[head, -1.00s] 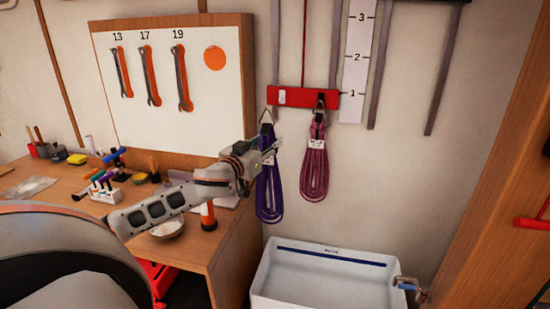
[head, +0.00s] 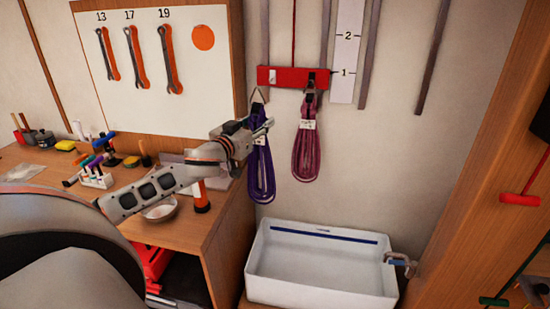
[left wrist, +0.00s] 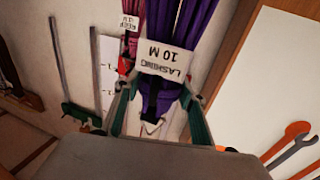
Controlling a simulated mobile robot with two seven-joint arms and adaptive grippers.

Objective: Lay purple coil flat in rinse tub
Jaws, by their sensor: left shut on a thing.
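The purple coil (head: 262,178) hangs upright against the wall below the left end of a red rack (head: 293,77). A pale loop shows at its top; I cannot tell whether that loop rests on a hook. My left gripper (head: 264,130) is at the upper part of the coil. In the left wrist view its fingers (left wrist: 156,115) are shut on the purple coil (left wrist: 190,42), by its white tag reading "LASHING 10 M" (left wrist: 163,61). The white rinse tub (head: 318,284) stands below and to the right, with a bare floor inside. My right gripper is not in view.
A pink coil (head: 306,150) hangs close to the right of the purple one. The wooden workbench (head: 215,222) with tools and a bowl lies left of the tub. A blue-grey fitting (head: 400,260) sits at the tub's right rim. A wooden panel (head: 470,200) stands at right.

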